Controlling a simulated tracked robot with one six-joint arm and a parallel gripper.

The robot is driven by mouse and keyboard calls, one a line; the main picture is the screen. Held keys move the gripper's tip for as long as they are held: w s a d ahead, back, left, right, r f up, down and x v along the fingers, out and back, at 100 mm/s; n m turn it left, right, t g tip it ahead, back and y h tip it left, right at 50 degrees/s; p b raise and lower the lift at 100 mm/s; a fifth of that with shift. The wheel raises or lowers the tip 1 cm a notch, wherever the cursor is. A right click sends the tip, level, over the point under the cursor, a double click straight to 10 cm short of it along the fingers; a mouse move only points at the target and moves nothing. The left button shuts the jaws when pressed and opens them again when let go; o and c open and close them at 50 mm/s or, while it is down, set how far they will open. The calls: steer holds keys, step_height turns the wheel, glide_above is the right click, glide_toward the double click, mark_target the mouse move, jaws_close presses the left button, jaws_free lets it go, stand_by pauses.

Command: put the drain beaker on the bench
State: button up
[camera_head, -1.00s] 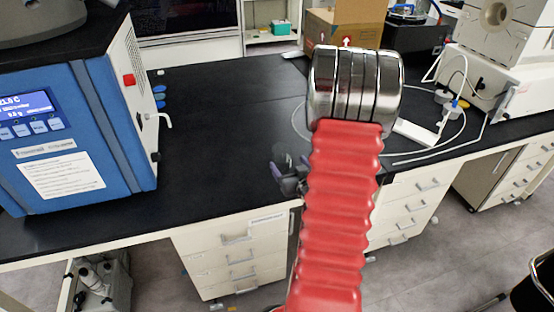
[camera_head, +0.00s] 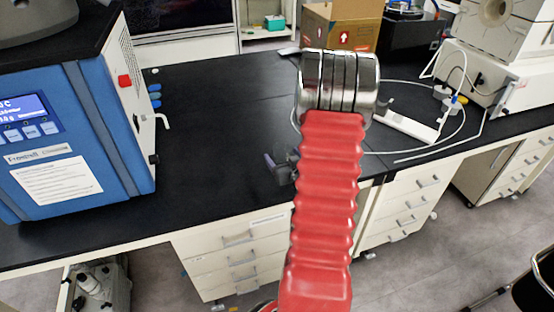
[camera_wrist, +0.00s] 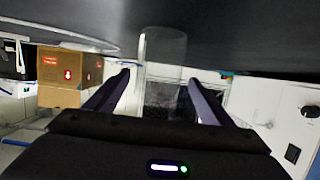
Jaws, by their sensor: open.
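In the wrist view, a clear cylindrical vessel (camera_wrist: 162,48), apparently the drain beaker, shows between and beyond my fingertips. Its upper part in the picture meets a dark surface; I cannot tell whether it stands on it. My gripper (camera_wrist: 160,78) is open, with one dark finger on each side of the vessel's line. In the head view, my gripper (camera_head: 281,167) shows only in part, above the black bench (camera_head: 215,130) near its front edge. My red arm hides the rest of it. I cannot make out the beaker in the head view.
A blue freeze dryer (camera_head: 85,140) stands on the bench at left, with a small white tap (camera_head: 158,119) on its side. A cardboard box (camera_head: 342,27) stands at the back. Tubing and a white stand (camera_head: 408,125) lie at right. The bench between dryer and arm is clear.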

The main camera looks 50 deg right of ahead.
steer(key=shift+x, duration=1.05)
steer(key=shift+d, duration=0.15)
steer(key=c, duration=1.3)
steer(key=shift+o, duration=0.2)
steer(key=shift+r, duration=0.15)
step_height(320, 180, up, 10)
